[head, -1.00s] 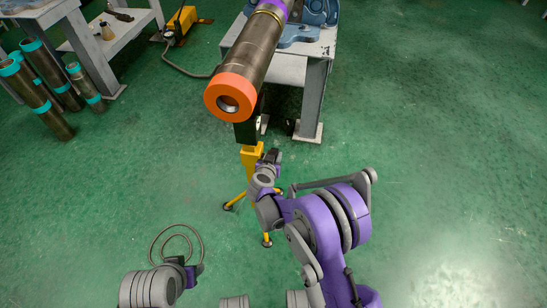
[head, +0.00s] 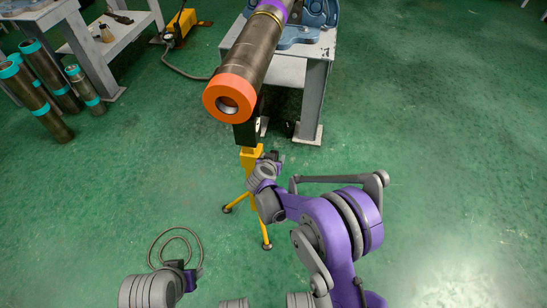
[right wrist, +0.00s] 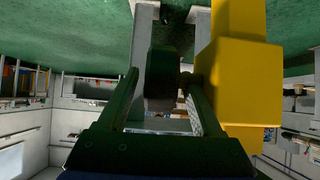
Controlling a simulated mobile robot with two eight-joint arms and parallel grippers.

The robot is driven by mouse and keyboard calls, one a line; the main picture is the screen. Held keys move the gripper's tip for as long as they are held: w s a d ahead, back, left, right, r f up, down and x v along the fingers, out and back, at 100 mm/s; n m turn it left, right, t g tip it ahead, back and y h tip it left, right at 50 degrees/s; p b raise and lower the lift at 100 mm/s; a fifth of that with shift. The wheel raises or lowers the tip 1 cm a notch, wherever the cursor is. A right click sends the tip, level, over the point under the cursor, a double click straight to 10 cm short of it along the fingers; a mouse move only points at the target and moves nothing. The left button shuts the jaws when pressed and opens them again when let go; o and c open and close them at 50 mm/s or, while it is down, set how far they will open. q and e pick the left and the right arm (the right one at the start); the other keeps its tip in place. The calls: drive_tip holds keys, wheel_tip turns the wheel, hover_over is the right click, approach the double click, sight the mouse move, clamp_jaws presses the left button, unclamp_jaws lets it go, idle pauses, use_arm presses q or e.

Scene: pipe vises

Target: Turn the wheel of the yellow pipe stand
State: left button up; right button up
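The yellow pipe stand (head: 251,158) stands on tripod legs under the orange-ended pipe (head: 232,100). In the right wrist view its yellow post (right wrist: 238,80) fills the right side. A dark block (right wrist: 160,78), perhaps part of the stand's wheel, shows between the fingers of my right gripper (right wrist: 160,92). The fingers are spread, with a visible gap on the block's left side; contact on the right is unclear. In the head view my right gripper (head: 270,160) is beside the stand's post, and the wheel cannot be made out. My left gripper (head: 187,275) is low at left, away from the stand.
A grey table (head: 314,85) with blue vise parts (head: 300,35) stands behind the stand. Several pipes with teal bands (head: 50,105) stand at left near another table. A cable loop (head: 175,240) lies on the floor. The green floor at right is clear.

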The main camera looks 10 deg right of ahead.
drive_tip(key=p+v, duration=0.2)
drive_tip(key=v, duration=0.9)
drive_tip(key=shift+f+t+h+p, duration=0.8)
drive_tip(key=shift+f+t+h, duration=0.3)
drive_tip(key=shift+f+t, duration=2.2)
drive_tip(key=x, duration=0.5)
drive_tip(key=b+x, duration=0.1)
drive_tip(key=x, duration=0.5)
drive_tip(key=shift+w+r, duration=0.2)
drive_tip(key=shift+w, duration=0.1)
clamp_jaws()
